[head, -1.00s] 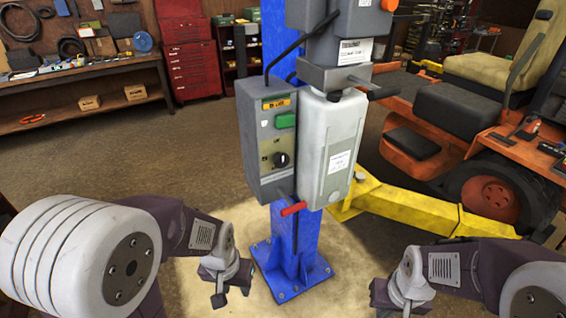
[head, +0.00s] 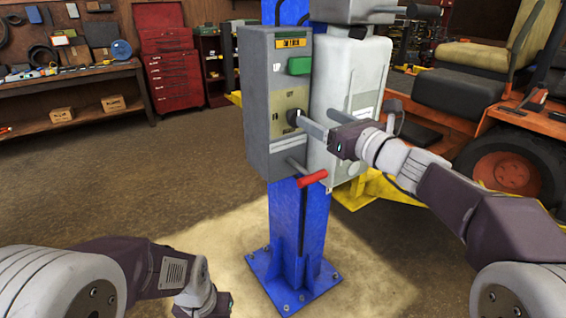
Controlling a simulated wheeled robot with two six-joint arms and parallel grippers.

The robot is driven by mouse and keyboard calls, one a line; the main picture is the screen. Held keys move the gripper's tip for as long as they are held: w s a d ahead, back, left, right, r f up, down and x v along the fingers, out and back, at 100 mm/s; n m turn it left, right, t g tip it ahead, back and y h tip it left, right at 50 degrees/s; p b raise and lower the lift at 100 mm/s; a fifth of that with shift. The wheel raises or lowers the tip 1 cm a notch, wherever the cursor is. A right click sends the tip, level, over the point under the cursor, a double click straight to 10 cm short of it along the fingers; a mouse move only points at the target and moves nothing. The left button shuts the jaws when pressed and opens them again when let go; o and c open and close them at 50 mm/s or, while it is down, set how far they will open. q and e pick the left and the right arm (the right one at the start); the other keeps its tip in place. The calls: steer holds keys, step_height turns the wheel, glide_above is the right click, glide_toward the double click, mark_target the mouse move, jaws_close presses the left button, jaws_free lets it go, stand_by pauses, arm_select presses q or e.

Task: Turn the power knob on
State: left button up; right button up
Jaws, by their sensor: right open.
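The grey control box (head: 258,110) is fixed to the blue post. Its round black power knob (head: 292,117) sits on a beige plate below a green button (head: 299,66). My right gripper (head: 316,117) reaches in from the right, in front of the panel, with its fingers apart. One fingertip is at or very near the knob's right side; I cannot tell whether it touches. The finger hides part of the knob, so its pointer angle is unclear. My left gripper (head: 204,303) is low at the bottom edge, partly cut off, far from the box.
A white housing (head: 352,75) stands right of the control box, close behind my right gripper. A red-ended lever (head: 312,179) juts out below the box. The blue post (head: 297,225) stands on a bolted base. An orange mower (head: 515,165) is at right.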

mark_target(294, 117)
arm_select(q)
steer(key=shift+d+f, duration=0.2)
steer(key=shift+f, duration=0.75)
arm_select(e)
steer(key=w+a+f, duration=0.3)
steer(key=w+a, duration=0.1)
steer(key=w, duration=0.3)
steer(key=shift+w+f, duration=0.2)
steer(key=shift+f, duration=0.15)
steer(key=shift+a, duration=0.1)
